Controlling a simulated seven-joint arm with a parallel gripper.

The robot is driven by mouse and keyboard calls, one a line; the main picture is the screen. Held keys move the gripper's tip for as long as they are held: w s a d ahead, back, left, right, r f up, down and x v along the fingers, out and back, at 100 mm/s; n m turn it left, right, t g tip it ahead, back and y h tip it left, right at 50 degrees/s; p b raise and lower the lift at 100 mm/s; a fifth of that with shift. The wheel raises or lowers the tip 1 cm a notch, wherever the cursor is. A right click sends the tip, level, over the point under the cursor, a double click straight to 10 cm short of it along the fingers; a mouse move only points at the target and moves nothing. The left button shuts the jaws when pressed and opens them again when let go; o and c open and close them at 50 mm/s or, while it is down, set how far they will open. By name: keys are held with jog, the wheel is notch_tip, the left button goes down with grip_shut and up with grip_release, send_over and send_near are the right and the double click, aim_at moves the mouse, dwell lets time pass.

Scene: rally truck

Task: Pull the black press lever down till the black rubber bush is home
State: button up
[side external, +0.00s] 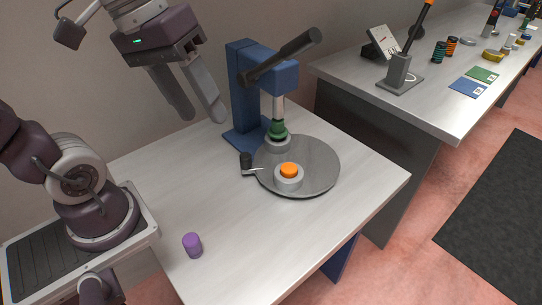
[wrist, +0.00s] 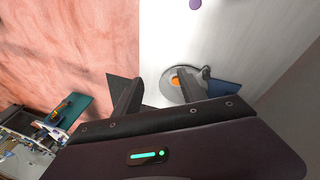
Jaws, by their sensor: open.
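The black press lever (side external: 280,57) is tilted, its thick grip end raised toward the upper right. It is mounted on the blue press (side external: 244,95). Below the lever, the silver ram (side external: 278,108) stands over a green piece (side external: 278,130) on the round grey turntable (side external: 318,165); I cannot tell if they touch. I cannot make out a black rubber bush. My gripper (side external: 201,117) is open and empty, left of the press and apart from the lever. In the wrist view, its fingers (wrist: 160,77) point toward the table, with the turntable beyond them.
An orange piece (side external: 289,170) sits in a grey ring on the turntable. A black crank knob (side external: 246,160) juts from the turntable's left side. A purple cylinder (side external: 192,245) stands near the table's front edge. The table between is clear. Another bench (side external: 440,105) holds several items.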

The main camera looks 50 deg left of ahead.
jog(key=s+a+f+m+t+y, duration=0.2)
jog(key=s+a+f+m, duration=0.1)
jog(key=s+m, duration=0.15)
notch_tip(320, 180, up, 12)
jog(key=m+g, duration=0.3)
jog(key=m, duration=1.4)
send_over(302, 43)
jog(key=a, duration=0.1)
jog(key=shift+w+a+r+n, duration=0.1)
jog(key=shift+w+a+n, duration=0.1)
jog(key=shift+n, duration=0.05)
jog(key=f, duration=0.4)
jog(key=w+f, duration=0.1)
jog(key=f, duration=0.1)
jog(key=shift+f, duration=0.4)
grip_shut()
